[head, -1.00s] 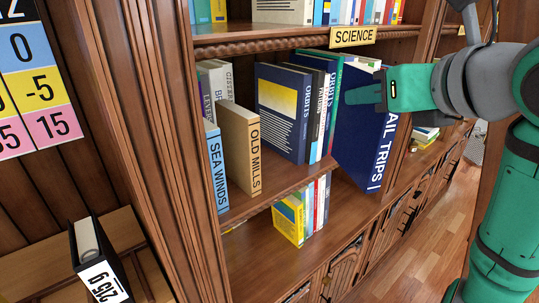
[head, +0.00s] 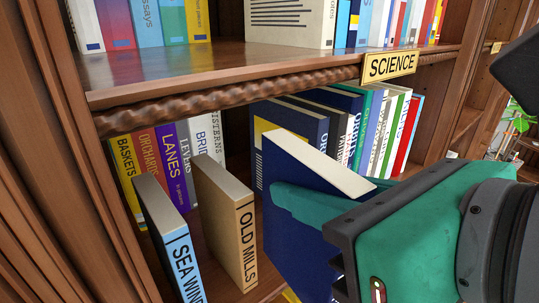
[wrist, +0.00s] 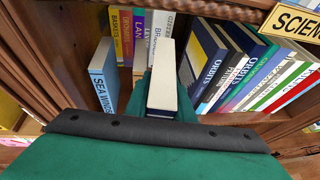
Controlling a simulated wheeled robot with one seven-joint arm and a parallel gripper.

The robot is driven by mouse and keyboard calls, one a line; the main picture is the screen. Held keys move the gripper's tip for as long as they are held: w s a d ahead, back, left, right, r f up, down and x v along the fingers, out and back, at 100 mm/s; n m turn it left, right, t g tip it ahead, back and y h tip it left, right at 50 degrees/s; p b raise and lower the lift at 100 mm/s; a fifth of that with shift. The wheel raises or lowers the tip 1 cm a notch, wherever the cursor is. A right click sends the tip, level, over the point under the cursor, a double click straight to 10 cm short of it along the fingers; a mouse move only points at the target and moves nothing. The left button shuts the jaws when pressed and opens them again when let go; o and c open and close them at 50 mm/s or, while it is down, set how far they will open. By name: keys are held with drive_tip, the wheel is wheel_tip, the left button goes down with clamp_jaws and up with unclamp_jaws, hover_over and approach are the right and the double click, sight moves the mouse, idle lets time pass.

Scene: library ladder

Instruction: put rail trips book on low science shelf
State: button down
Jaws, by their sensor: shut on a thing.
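The rail trips book (head: 292,247), dark blue with a white page edge on top, is upright in my gripper (head: 305,205). In the wrist view its pale top (wrist: 163,85) stands between my fingers. It is at the mouth of the low science shelf (head: 222,240), right of the tan Old Mills book (head: 228,222) and in front of the dark blue Orbits books (head: 300,122). Its lower end is out of the head view, so I cannot tell whether it touches the shelf board. The SCIENCE sign (head: 390,66) is on the shelf edge above.
The blue Sea Winds book (head: 172,240) stands left of Old Mills. A back row holds a yellow Baskets book (head: 127,180) and a purple Lanes book (head: 171,165). Several books fill the right side. The upper shelf board (head: 260,70) overhangs closely. Some room shows between Old Mills and Orbits.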

drive_tip(key=w+a, duration=0.4)
drive_tip(key=w, duration=1)
wheel_tip(320, 180, down, 7)
drive_tip(key=shift+w, duration=0.15)
drive_tip(key=shift+f, duration=0.15)
drive_tip(key=c, duration=1.5)
unclamp_jaws()
drive_tip(key=shift+c, duration=0.2)
